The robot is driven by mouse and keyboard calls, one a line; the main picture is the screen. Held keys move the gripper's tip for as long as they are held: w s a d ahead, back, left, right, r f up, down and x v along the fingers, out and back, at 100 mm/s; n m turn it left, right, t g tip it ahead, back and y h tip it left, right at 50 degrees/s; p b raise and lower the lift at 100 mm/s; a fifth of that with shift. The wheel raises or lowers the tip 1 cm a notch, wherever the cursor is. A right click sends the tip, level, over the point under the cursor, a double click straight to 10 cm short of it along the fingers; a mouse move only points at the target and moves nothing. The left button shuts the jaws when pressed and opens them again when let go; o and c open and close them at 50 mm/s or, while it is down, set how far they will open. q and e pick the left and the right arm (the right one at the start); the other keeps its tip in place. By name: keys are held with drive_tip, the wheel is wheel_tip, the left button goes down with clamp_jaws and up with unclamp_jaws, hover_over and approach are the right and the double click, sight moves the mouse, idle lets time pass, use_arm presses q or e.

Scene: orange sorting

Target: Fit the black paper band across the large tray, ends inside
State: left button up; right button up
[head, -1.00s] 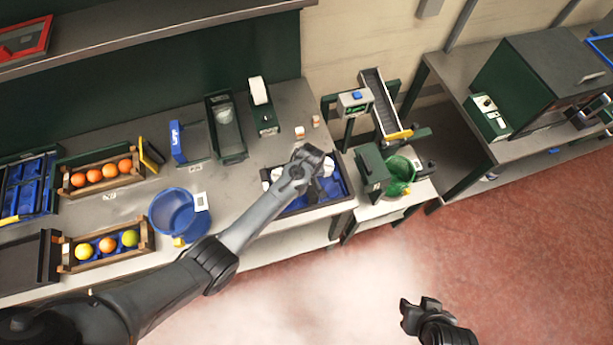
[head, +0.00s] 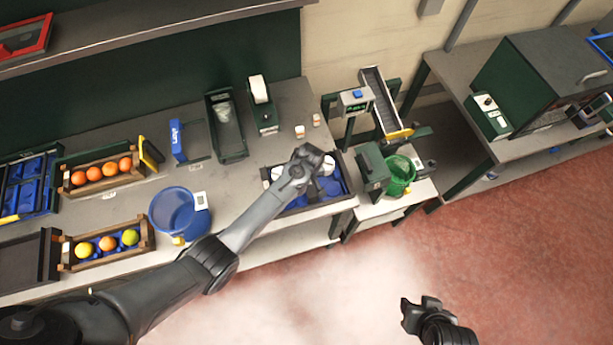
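A dark-rimmed tray with a blue pocketed insert (head: 345,188) lies at the right end of the bench; it may be the large tray. White round items (head: 277,173) show in its far part. My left gripper (head: 318,165) is over this tray, pointing down into it, and its forearm hides part of it. The fingers are dark and small, so I cannot tell whether they are open or hold something. I cannot make out the black paper band. My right gripper (head: 420,303) is low at the right, over the floor, away from the bench; its finger gap is unclear.
A blue bucket (head: 168,208) and wooden crates of oranges (head: 63,180) and mixed fruit (head: 148,240) stand left. A dark green bin (head: 218,145) and a roll dispenser (head: 262,120) stand behind. A green basket (head: 402,180) is at the right.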

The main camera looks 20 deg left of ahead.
use_arm(q)
drive_tip(key=o, duration=1.5)
drive_tip(key=shift+r, duration=0.1)
drive_tip(key=shift+r+p, duration=0.45)
drive_tip(key=shift+p, duration=0.15)
drive_tip(key=shift+r+p, duration=3.45)
drive_tip(key=shift+p, duration=0.2)
drive_tip(key=shift+s, duration=0.15)
